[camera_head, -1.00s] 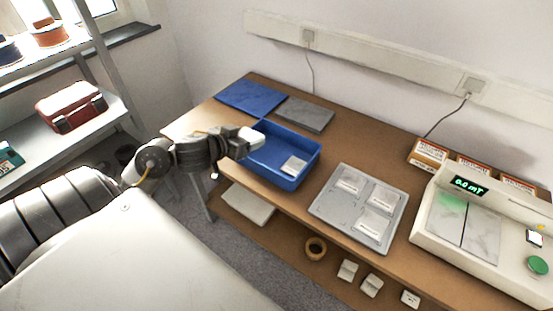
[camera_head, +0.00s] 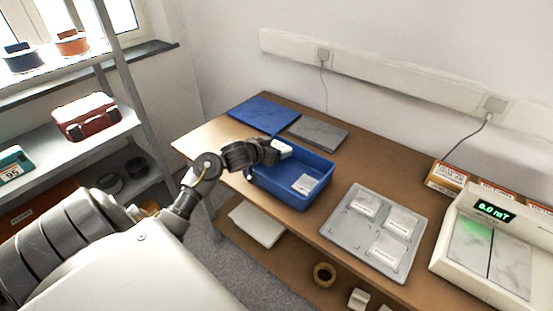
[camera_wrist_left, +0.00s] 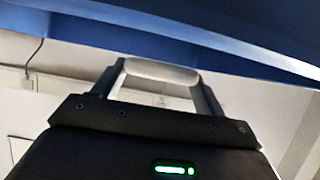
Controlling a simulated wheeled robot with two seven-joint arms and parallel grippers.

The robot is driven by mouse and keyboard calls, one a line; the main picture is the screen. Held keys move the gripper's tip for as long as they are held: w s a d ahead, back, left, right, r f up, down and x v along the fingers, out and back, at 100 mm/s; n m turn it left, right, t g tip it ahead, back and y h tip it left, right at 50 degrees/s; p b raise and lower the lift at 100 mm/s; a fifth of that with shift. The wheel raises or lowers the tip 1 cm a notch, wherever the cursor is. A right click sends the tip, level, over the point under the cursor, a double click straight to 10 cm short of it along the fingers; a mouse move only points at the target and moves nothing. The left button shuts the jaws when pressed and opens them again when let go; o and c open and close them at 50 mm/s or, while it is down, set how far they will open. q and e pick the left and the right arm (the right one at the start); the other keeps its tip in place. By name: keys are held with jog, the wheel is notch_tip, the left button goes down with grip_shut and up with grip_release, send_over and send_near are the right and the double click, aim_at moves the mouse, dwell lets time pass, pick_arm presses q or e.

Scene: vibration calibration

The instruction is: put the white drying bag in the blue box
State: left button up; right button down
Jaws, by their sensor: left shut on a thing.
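The blue box (camera_head: 290,197) stands open on the brown table, with one white bag (camera_head: 305,184) lying in its right part. My left gripper (camera_head: 279,149) is shut on a white drying bag (camera_head: 283,148) over the far left part of the box. In the left wrist view a white bag (camera_wrist_left: 160,72) sits between the two fingertips, with a blue surface above it in the picture. A grey tray (camera_head: 341,236) right of the box holds white bags in some of its places. My right gripper is out of view.
A blue plate (camera_head: 263,113) and a grey plate (camera_head: 317,132) lie behind the box. A white device (camera_head: 490,238) reading 0.0 mT stands at the right, with small cartons (camera_head: 446,178) behind it. Shelves (camera_head: 66,148) stand at the left.

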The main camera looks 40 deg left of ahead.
pick_arm(q)
jog(key=shift+w+a+f, duration=0.1)
jog(key=shift+w+f, duration=0.25)
jog(key=shift+f, duration=1.65)
